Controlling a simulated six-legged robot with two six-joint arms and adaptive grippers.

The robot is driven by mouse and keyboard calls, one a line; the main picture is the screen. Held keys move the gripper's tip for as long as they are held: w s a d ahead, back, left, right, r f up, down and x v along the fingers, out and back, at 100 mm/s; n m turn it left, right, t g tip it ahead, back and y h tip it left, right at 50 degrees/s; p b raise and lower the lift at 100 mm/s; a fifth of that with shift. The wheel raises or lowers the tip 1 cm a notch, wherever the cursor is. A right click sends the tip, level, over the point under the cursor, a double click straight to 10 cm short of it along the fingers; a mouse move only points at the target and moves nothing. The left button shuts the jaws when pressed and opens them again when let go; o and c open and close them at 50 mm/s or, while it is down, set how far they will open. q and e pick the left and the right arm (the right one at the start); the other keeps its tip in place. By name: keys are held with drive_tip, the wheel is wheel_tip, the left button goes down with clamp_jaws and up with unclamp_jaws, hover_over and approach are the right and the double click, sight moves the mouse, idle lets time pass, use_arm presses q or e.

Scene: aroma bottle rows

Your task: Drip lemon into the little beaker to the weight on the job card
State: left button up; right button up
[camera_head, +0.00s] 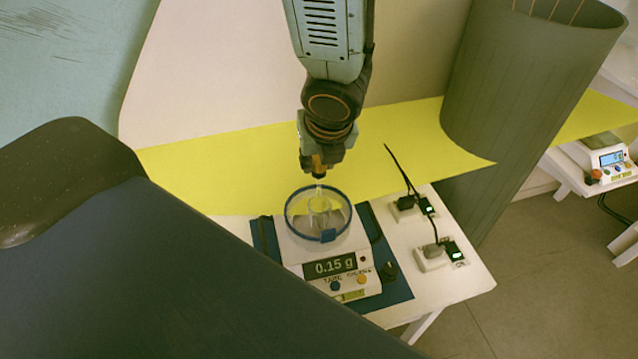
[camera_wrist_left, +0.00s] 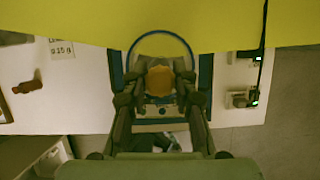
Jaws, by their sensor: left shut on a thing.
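My left gripper (camera_head: 320,158) points down above the scale (camera_head: 325,272). It is shut on a small amber bottle (camera_head: 318,166), which also shows orange between the fingers in the left wrist view (camera_wrist_left: 160,82). The bottle appears tipped down, its lower end just above the little clear beaker (camera_head: 319,213). The beaker stands on the scale's pan inside a clear round shield with a blue rim (camera_head: 289,217). The scale display (camera_head: 330,267) reads 0.15 g. The job card (camera_wrist_left: 62,47) in the wrist view seems to read 0.15 g; its name line is partly cut off. My right gripper is not in view.
A yellow strip (camera_head: 400,150) runs behind the scale. Plugs with cables (camera_head: 432,256) lie right of it on the white table (camera_head: 470,285). A thick grey cylinder (camera_head: 525,80) stands at the back right. Another scale (camera_head: 605,160) is farther right. A small brown object (camera_wrist_left: 28,87) lies left.

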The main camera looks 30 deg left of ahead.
use_arm(q)
drive_tip(key=shift+r, duration=0.1)
wheel_tip(320, 180, up, 4)
drive_tip(key=p, duration=0.4)
idle(0.5)
idle(1.9)
